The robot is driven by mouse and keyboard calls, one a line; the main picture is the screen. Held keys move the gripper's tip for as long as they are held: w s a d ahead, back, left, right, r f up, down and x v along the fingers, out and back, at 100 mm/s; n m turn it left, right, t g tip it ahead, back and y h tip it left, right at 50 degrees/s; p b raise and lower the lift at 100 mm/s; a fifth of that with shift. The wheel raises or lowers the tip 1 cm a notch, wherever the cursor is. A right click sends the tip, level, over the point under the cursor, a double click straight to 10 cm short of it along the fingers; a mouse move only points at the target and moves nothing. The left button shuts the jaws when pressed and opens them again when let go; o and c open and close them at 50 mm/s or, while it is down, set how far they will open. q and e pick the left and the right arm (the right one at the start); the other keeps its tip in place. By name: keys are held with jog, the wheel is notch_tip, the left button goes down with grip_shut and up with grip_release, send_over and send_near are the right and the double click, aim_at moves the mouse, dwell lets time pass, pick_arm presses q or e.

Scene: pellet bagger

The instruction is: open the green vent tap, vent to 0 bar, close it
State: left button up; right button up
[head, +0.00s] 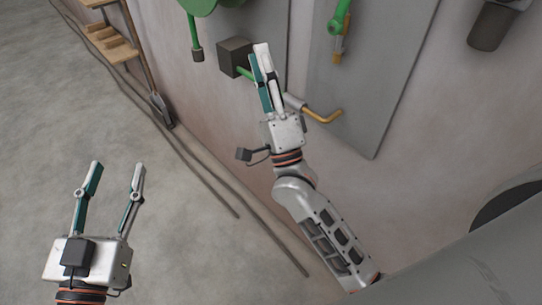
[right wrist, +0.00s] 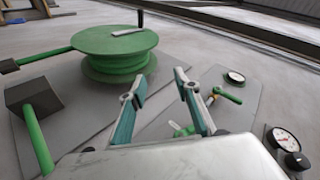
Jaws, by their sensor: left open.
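A green tap (head: 338,22) with a yellow-brass part hanging below it is on the grey wall panel, at the top of the head view. My left gripper (head: 117,168) is open and empty at lower left, over the floor.
A large green wheel (right wrist: 112,48) and a second gauge (right wrist: 284,139) flank my fingers. A wooden rack (head: 108,42) stands left. Floor around my left gripper is mostly clear.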

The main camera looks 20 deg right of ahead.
pick_arm(q)
jog(key=r+p, duration=0.1)
jog(key=d+r+p, duration=0.1)
jog(key=r, duration=0.1)
jog(key=r+p, duration=0.1)
jog(key=shift+d+r, duration=0.25)
jog(key=shift+r, duration=0.05)
pick_arm(e)
jog(key=s+f+n+g+y, duration=0.1)
jog(key=s+f+n+g, duration=0.1)
jog(key=f+n+g, duration=0.2)
jog(key=s+f+n+g+y, duration=0.2)
jog(key=f+n+g, duration=0.3)
jog(key=f, duration=1.5)
jog(key=n, duration=0.4)
jog(key=shift+f+n+g, duration=0.3)
jog(key=shift+n, duration=0.1)
